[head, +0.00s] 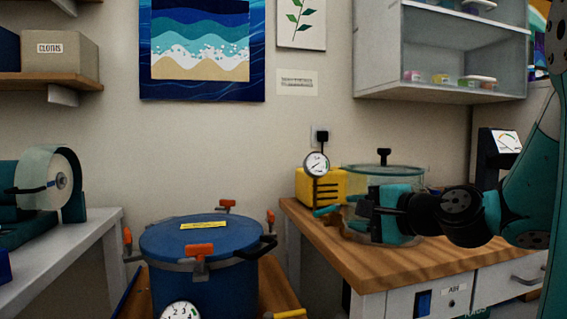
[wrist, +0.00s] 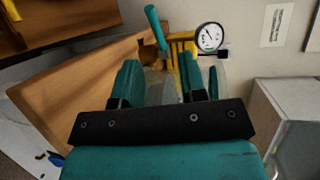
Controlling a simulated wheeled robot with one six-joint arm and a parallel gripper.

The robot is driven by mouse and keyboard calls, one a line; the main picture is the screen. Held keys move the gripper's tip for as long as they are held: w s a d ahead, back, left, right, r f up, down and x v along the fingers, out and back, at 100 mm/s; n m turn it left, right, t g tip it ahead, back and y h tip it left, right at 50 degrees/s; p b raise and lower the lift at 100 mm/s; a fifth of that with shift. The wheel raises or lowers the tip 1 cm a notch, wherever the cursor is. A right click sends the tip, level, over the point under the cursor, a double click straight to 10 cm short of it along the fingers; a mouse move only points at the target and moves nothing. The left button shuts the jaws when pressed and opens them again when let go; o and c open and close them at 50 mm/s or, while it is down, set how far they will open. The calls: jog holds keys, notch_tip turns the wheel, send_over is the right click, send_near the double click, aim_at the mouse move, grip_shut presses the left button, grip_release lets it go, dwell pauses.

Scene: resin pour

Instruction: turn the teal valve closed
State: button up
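The teal valve shows as a slim teal lever (wrist: 155,29) in the wrist view, beyond and between my fingers, slanting up to the left. In the head view the teal lever (head: 326,212) sticks out left of my gripper (head: 358,209), in front of the glass chamber. My gripper (wrist: 172,78) is open in the wrist view, with a wide gap between its two teal fingers and nothing held. The lever looks apart from the fingers.
The clear glass chamber (head: 412,170) stands on the wooden bench (head: 440,262) behind my gripper. A round gauge (head: 316,164) and a yellow box (head: 307,187) stand close by. A blue pot (head: 204,262) with orange clamps stands front left. A wall cabinet (head: 440,96) hangs above.

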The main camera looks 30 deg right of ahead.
jog(key=a+f+b+v, duration=0.1)
jog(key=v, duration=0.3)
jog(key=s+a+r+n+g+y+p, duration=0.2)
jog(key=a+r+n+g+p, duration=0.4)
jog(key=a+n+p, duration=0.3)
jog(key=s+a+r+n+g+y+p, duration=0.2)
jog(key=a+r+n+g+p, duration=0.4)
jog(key=a+p, duration=0.6)
jog(key=shift+s+a+r+n+y+p, duration=0.3)
jog(key=shift+s+r+n+p, duration=0.45)
jog(key=shift+r+n+p, duration=1.4)
jog(key=shift+f+m+p, duration=0.55)
jog(key=shift+f+m, duration=0.05)
jog(key=shift+m, duration=0.15)
